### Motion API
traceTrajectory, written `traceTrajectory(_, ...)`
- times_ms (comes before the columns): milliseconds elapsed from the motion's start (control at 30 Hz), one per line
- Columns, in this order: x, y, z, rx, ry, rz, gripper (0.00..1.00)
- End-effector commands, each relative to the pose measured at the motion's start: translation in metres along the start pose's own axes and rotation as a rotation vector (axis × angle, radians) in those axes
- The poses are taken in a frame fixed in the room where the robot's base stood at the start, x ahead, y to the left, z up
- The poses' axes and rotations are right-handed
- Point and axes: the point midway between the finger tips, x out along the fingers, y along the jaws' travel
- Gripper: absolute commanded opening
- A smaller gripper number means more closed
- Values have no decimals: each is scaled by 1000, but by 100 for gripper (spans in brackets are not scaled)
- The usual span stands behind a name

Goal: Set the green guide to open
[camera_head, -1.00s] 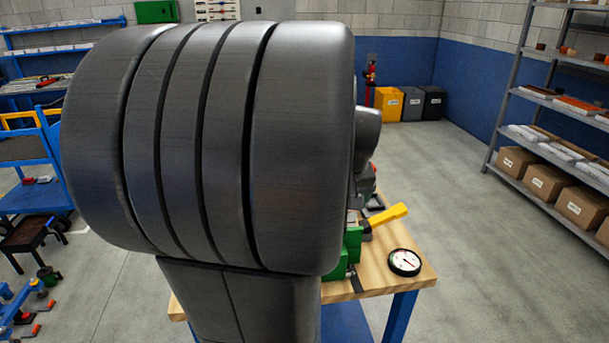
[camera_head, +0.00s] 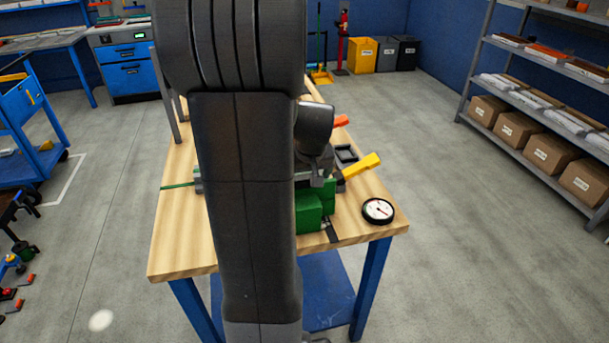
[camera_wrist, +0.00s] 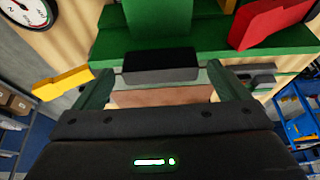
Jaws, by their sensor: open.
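A green guide assembly (camera_head: 310,210) sits on the wooden table, partly hidden behind my arm in the head view. In the wrist view the green body (camera_wrist: 165,45) fills the top middle, with a dark block (camera_wrist: 160,66) on its near side. My gripper (camera_wrist: 162,73) is open, its two fingers apart on either side of the dark block. I cannot tell whether they touch it. I cannot tell the guide's exact setting. A red part (camera_wrist: 275,22) lies on the green at the right.
A yellow handle (camera_head: 362,166) sticks up to the right of the guide, and a round dial gauge (camera_head: 378,210) lies near the table's right edge. The wooden table (camera_head: 175,240) has bare room at left. Shelves (camera_head: 545,90) with boxes stand farther right.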

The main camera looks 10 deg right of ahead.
Motion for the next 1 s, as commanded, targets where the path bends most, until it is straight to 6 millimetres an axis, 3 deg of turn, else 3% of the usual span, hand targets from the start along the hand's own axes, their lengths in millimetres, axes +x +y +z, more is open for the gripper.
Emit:
traceTrajectory(400, 8, 0, 0, 0, 1, 0, 95)
traceTrajectory(733, 8, 0, 0, 0, 0, 0, 32)
traceTrajectory(1000, 3, 0, 15, 1, 1, 0, 32)
